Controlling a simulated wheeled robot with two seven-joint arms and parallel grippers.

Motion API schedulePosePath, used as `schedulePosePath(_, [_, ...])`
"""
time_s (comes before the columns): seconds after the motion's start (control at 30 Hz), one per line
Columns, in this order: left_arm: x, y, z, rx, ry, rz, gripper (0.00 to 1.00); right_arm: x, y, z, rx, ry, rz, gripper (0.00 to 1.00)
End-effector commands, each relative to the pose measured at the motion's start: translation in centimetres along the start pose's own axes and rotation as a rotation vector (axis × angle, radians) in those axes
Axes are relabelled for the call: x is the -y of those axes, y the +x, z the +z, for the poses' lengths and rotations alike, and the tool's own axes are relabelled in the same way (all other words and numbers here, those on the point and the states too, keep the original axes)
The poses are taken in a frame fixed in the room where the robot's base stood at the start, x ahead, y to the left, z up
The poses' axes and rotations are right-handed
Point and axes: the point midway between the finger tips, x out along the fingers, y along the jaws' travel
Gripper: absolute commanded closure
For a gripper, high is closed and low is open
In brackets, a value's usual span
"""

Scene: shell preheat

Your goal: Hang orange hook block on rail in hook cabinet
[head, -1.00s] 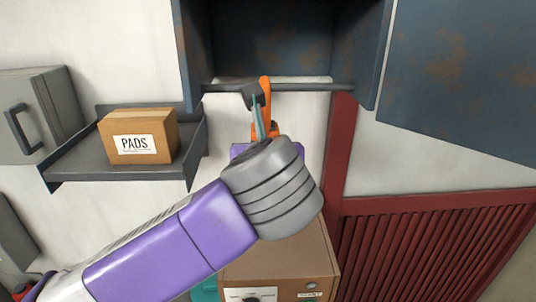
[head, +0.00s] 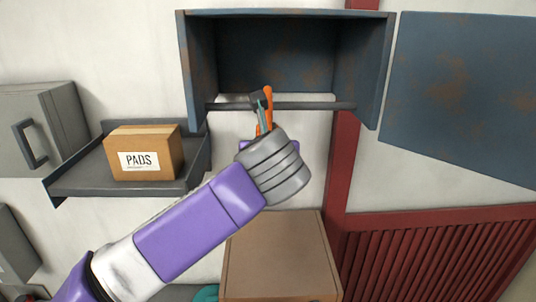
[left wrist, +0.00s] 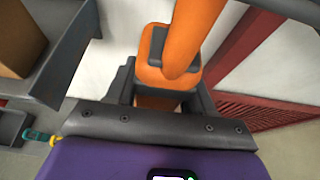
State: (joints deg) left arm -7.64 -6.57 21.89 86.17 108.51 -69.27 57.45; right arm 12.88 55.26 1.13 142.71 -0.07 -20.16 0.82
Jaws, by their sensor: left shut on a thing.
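The orange hook block (head: 268,94) is held upright in my left gripper (left wrist: 165,88), which is shut on it. In the left wrist view the orange block (left wrist: 190,40) stands between the dark fingers and extends up out of the frame. The hook cabinet (head: 202,65) is an open blue-grey box on the wall. Its dark horizontal rail (head: 310,105) runs across the lower front. In the head view the block's top shows a little above the rail, overlapping it. Whether they touch cannot be told. My wrist hides the lower block. My right gripper is not in view.
The rusty blue cabinet door (head: 460,90) stands open at the right. A shelf (head: 90,182) at the left bears a PADS box (head: 150,155). A brown box (head: 280,260) is below my arm. A red slatted panel (head: 430,260) is at lower right.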

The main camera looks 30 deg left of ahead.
Motion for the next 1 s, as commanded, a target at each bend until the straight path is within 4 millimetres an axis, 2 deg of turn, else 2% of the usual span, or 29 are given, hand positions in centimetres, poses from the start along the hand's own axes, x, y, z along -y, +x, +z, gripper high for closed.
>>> schedulePosePath(0.77, [-0.1, 5.6, 2.5, 0.002, -0.002, 0.001, 0.95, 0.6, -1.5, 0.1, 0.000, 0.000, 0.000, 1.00])
schedulePosePath(1.0, [-0.1, 6.2, 0.8, 0.003, -0.001, 0.000, 0.95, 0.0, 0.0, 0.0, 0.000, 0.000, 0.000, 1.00])
